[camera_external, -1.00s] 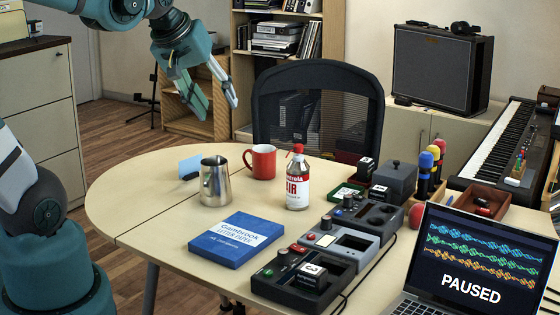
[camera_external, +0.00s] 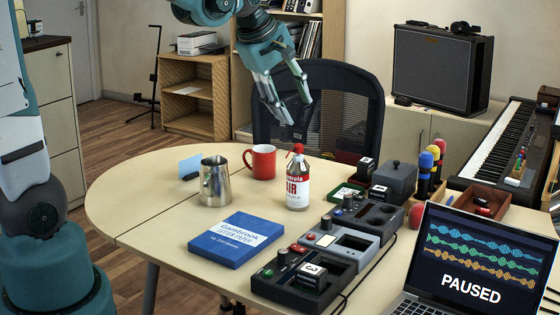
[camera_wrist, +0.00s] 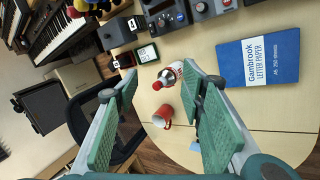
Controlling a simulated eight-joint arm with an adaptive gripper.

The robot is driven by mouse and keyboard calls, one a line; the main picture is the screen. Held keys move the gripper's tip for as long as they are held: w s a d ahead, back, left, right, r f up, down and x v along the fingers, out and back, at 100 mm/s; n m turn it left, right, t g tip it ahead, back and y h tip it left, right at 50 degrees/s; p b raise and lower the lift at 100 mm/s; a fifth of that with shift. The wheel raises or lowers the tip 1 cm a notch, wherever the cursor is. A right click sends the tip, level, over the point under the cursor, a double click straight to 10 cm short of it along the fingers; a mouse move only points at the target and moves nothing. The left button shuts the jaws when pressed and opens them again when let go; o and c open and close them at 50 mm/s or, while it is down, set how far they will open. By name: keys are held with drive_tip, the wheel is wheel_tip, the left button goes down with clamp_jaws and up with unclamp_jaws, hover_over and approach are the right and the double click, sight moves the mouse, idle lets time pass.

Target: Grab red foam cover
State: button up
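A red foam cover (camera_external: 440,146) tops one of the upright microphones at the right of the table, beside a yellow and a blue one. It also shows at the top left of the wrist view (camera_wrist: 74,12). A second rounded red thing (camera_external: 417,216) lies on the table behind the laptop, partly hidden; I cannot tell whether it is a loose foam cover. My gripper (camera_external: 296,112) is open and empty, in the air in front of the chair back, left of the microphones. Its spread fingers also show in the wrist view (camera_wrist: 160,72).
A blue paper pack (camera_external: 236,240), several dark devices (camera_external: 304,276) and a laptop (camera_external: 470,262) occupy the front and right. The table's left part is clear.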

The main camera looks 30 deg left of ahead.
drive_tip(key=w+d+f+n+g, duration=0.1)
drive_tip(key=w+d+f+n, duration=0.75)
drive_tip(key=w+d, duration=0.35)
drive_tip(key=n+g+h, duration=0.1)
drive_tip(key=n, duration=0.5)
hover_over(415, 207)
drive_tip(key=s+a, duration=0.1)
drive_tip(key=a, duration=0.1)
drive_tip(key=f, duration=1.5)
drive_tip(key=shift+s+d, duration=0.2)
drive_tip(key=shift+d+f+n, duration=0.2)
drive_tip(key=shift+f+n, duration=0.05)
drive_tip(key=shift+f, duration=0.05)
drive_tip(key=shift+b+x, duration=0.5)
drive_tip(key=shift+x, duration=0.75)
drive_tip(key=shift+f, duration=0.15)
drive_tip(key=shift+b+x, duration=0.8)
drive_tip(key=shift+x, duration=1.7)
